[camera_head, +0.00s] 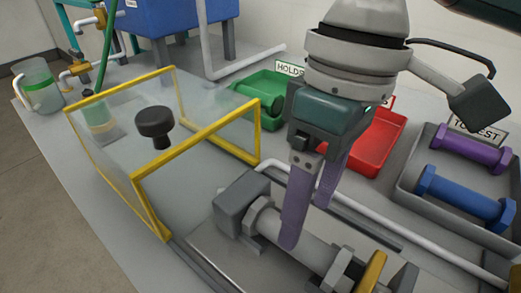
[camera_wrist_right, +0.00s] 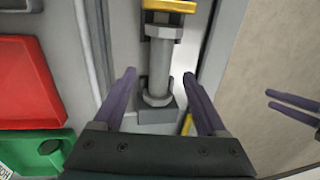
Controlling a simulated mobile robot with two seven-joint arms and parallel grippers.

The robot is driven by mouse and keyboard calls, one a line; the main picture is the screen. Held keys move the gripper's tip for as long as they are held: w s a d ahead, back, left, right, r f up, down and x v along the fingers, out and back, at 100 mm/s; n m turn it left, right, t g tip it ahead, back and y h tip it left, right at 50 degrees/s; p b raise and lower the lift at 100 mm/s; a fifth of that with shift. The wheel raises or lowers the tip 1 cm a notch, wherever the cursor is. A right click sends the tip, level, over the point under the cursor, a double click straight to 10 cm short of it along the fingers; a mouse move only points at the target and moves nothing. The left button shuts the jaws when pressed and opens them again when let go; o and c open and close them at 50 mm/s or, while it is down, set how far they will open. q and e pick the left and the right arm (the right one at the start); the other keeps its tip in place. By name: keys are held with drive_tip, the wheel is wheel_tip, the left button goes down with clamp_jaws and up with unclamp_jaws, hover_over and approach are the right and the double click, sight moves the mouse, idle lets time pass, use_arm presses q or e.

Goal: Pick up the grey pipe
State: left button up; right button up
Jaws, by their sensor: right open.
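The grey pipe (camera_head: 312,249) lies in the skid fixture between a grey block (camera_head: 240,205) and a yellow-ringed end (camera_head: 372,270). It has a hex nut at each end and also shows in the right wrist view (camera_wrist_right: 158,72). My right gripper (camera_head: 306,224) is open above the pipe, its purple fingers pointing down. In the right wrist view, its fingertips (camera_wrist_right: 158,76) are on either side of the pipe, with gaps beside it. I cannot tell how high they are. Two purple fingers of my left gripper (camera_wrist_right: 292,106) show apart at the right edge of that view.
A clear guard with a yellow frame (camera_head: 160,205) and a black knob (camera_head: 155,122) stands left of the pipe. A thin white pipe (camera_head: 420,238) runs behind it. Green (camera_head: 270,82) and red (camera_head: 380,140) bins and a grey tray (camera_head: 410,175) with purple and blue pipes are farther back.

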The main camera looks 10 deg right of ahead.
drive_tip(key=f, duration=0.3)
drive_tip(key=f+b, duration=0.1)
drive_tip(key=f, duration=0.1)
drive_tip(key=shift+s+a, duration=0.1)
drive_tip(key=shift+a, duration=0.3)
clamp_jaws()
idle(0.5)
